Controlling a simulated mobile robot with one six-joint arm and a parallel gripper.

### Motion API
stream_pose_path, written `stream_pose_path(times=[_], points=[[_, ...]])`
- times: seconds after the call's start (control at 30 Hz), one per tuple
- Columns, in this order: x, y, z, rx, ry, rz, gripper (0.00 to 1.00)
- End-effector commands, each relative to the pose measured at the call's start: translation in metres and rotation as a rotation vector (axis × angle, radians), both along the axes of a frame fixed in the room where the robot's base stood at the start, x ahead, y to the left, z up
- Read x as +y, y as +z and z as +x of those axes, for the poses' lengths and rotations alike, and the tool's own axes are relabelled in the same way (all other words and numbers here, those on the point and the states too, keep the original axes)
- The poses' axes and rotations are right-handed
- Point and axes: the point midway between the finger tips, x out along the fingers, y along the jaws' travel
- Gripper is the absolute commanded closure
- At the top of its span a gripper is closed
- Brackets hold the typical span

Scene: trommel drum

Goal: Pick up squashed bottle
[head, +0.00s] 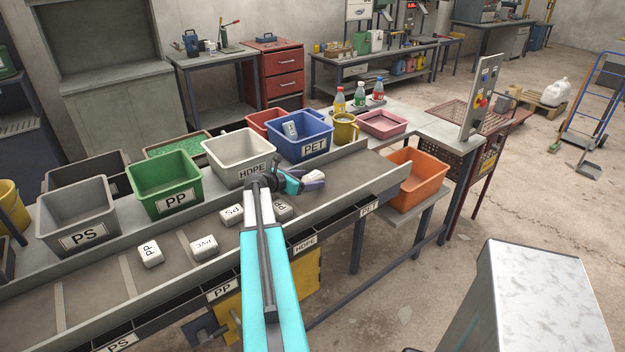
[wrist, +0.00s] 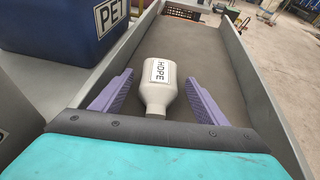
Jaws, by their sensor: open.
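A pale grey-white bottle (wrist: 158,96) with an HDPE label lies on the conveyor belt (wrist: 190,45) in the wrist view, its neck toward my gripper. I cannot tell how squashed it is. My gripper (wrist: 160,78) is open, with one purple finger on each side of the bottle and a gap to each. In the head view my gripper (head: 306,184) is low over the belt in front of the blue bin, and the bottle (head: 314,176) shows only as a small pale patch, mostly hidden by the fingers.
Several pale labelled blocks (head: 150,254) lie on the belt to the left. The grey PS bin (head: 77,217), green PP bin (head: 164,184), white HDPE bin (head: 239,156) and blue PET bin (head: 303,145) line its far side. An orange bin (head: 416,180) stands beyond the right end.

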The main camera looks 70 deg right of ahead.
Motion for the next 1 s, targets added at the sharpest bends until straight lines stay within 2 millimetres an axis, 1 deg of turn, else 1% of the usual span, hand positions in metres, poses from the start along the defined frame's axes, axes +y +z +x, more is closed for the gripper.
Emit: stream_pose_path(times=[0.27,0.3,0.37,0.5,0.53,0.57,0.87,1.0], points=[[0.0003,0.0001,0.0005,0.000,0.000,0.000,0.33],[0.0003,0.0001,0.0005,0.000,0.000,0.000,0.34],[0.0004,0.0001,0.0006,0.000,0.000,0.000,0.45],[0.0005,0.0001,0.0007,0.000,0.000,0.000,0.68],[0.0005,0.0001,0.0007,0.000,0.000,0.000,0.73],[0.0005,0.0001,0.0007,0.000,0.000,0.000,0.76],[0.0006,0.0008,0.0008,0.000,0.001,0.000,0.76],[0.0006,0.0047,0.0008,0.000,0.001,0.000,0.76]])
